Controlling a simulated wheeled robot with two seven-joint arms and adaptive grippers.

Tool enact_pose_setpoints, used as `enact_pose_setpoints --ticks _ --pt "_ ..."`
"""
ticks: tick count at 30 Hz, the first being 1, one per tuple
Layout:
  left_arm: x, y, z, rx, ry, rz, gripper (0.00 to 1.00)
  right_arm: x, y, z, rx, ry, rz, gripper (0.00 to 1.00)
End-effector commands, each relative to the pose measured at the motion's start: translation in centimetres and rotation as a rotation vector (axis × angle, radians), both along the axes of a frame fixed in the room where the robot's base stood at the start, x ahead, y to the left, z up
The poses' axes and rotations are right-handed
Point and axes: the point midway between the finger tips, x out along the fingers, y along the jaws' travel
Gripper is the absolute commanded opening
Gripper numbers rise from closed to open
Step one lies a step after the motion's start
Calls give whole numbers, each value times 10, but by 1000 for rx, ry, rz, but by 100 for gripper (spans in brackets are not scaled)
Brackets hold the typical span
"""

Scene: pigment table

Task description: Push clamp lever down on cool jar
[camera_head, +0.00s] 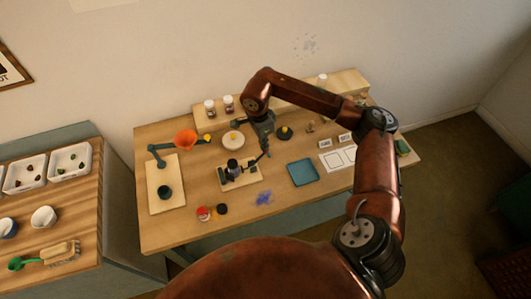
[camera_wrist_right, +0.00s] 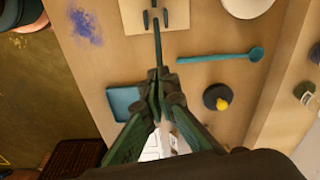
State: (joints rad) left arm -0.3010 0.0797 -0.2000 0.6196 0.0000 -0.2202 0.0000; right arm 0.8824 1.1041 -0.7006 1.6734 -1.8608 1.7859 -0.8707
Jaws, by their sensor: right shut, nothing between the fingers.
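A dark jar (camera_head: 233,167) stands in a clamp on a small pale board (camera_head: 252,178) in the middle of the table. I cannot read any label on it. In the right wrist view a thin dark teal lever (camera_wrist_right: 157,45) extends from the clamp on the board (camera_wrist_right: 130,18) toward my right gripper (camera_wrist_right: 157,78). The right gripper (camera_head: 267,152) is shut and empty, beside the clamp board on its right. Its fingertips are at or very near the lever's end; I cannot tell whether they touch. My left gripper is not in view.
A blue tray (camera_head: 303,172) and a black weight with a yellow knob (camera_head: 285,132) lie to the right. An orange funnel (camera_head: 185,139) stands at left. A red jar (camera_head: 203,214) is in front. A teal spoon (camera_wrist_right: 225,57) lies near the gripper. Jars line the back shelf (camera_head: 300,95).

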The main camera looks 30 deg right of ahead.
Motion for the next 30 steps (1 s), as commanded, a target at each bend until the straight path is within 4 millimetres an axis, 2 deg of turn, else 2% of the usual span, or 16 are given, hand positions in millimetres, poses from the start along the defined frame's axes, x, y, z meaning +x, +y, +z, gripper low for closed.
enact_pose_setpoints --ticks 3,17,27,30 --pt "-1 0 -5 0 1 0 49 0 -1 -10 1 1 0 0" --pt "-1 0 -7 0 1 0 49 0 -1 -14 1 1 2 0" --pt "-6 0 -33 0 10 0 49 0 0 -52 1 2 3 0" --pt "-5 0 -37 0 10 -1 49 0 0 -56 1 2 2 0"
